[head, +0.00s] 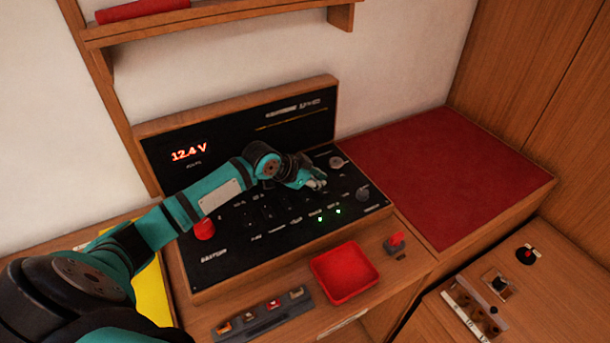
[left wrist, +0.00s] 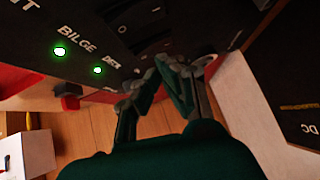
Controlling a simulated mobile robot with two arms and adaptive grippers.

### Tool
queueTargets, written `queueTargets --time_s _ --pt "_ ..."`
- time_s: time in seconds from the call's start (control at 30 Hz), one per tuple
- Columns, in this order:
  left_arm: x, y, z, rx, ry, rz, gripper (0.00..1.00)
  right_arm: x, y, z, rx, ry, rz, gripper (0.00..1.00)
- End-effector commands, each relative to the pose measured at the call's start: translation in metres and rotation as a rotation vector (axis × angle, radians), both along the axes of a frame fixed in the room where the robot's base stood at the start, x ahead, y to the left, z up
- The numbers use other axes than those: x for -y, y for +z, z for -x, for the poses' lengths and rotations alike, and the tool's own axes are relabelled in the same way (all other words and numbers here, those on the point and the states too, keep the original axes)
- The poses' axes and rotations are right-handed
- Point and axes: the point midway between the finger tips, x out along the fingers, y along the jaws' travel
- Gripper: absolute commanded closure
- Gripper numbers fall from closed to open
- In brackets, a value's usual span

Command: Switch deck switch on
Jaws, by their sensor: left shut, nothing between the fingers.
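The black switch panel (head: 225,262) has a wooden frame and rows of dark rocker switches. In the left wrist view, the DECK label (left wrist: 112,62) sits beside a lit green light (left wrist: 98,70), with a second lit green light (left wrist: 59,50) by BILGE. Both lights also glow in the head view. Dark rockers (left wrist: 150,22) lie beyond the labels; I cannot tell the deck rocker's tilt. My left gripper (head: 318,183) is shut and empty over the right part of the panel. Its fingertips (left wrist: 163,66) are close to the rockers; contact is unclear. My right gripper is not in view.
A red knob (head: 204,229) sits on the panel's left, with grey knobs (head: 363,193) at its right. A red tray (head: 344,272) and a small red-topped switch (head: 395,243) are in front. A red cushion (head: 440,170) lies right. A shelf (head: 220,22) hangs above.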

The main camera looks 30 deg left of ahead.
Motion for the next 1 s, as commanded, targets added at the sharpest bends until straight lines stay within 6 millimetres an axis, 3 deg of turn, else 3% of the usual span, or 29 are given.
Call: queueTargets --time_s 0.2,0.43,1.0 --pt "-0.015 0.033 0.033 -0.001 -0.002 -0.006 1.0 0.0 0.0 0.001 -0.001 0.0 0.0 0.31" --pt "-0.025 0.06 0.057 -0.003 -0.001 -0.003 1.0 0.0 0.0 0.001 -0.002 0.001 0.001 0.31" --pt "-0.027 0.068 0.064 -0.002 0.0 0.0 1.0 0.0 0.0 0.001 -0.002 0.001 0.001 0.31"
